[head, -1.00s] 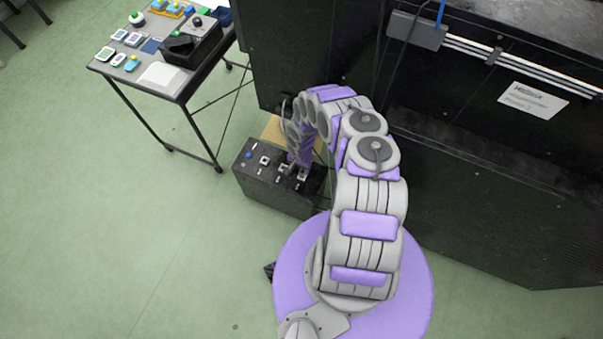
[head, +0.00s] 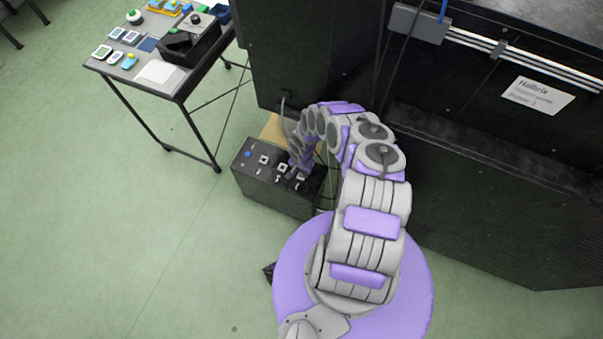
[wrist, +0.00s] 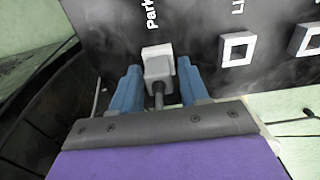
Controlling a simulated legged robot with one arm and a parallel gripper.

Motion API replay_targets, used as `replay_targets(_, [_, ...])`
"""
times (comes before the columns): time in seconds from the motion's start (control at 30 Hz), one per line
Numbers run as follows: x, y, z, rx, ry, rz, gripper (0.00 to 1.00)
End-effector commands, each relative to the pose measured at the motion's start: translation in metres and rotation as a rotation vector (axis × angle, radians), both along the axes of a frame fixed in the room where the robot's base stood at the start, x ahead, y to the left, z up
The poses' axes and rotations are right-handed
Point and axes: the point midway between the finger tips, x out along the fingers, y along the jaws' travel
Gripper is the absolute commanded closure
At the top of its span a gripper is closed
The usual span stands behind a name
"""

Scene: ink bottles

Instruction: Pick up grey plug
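A grey plug (wrist: 158,66) sits at the black panel of a box in the wrist view, by a label that begins "Park". A dark cable runs from it back toward my gripper (wrist: 160,82). The two blue fingers stand on either side of the plug, apart, with narrow gaps that suggest they are not closed on it. In the head view my gripper is over the top of the black box (head: 250,185), and my arm hides much of the plug area.
White-framed square sockets (wrist: 237,48) lie right of the plug on the panel. A tall black cabinet (head: 480,220) stands to the right. A table (head: 160,75) with small devices is at upper left. Green floor is open at left.

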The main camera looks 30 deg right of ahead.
Motion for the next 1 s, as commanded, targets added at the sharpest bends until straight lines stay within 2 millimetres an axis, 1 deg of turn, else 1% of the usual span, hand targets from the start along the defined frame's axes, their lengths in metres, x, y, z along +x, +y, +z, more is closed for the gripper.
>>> replay_targets(0.03, [0.0,0.0,0.0,0.0,0.0,0.0,0.61])
replay_targets(0.07, [0.0,0.0,0.0,0.0,0.0,0.0,0.64])
replay_targets(0.37, [0.0,0.0,0.0,0.0,0.0,0.0,0.92])
replay_targets(0.63, [0.0,0.0,0.001,-0.001,0.001,0.0,0.93])
replay_targets(0.77, [0.0,0.0,0.005,-0.001,0.001,0.001,0.93])
replay_targets(0.87, [0.0,-0.001,0.013,-0.002,0.001,0.002,0.93])
replay_targets(1.0, [-0.001,0.0,0.029,-0.002,0.003,0.001,0.93])
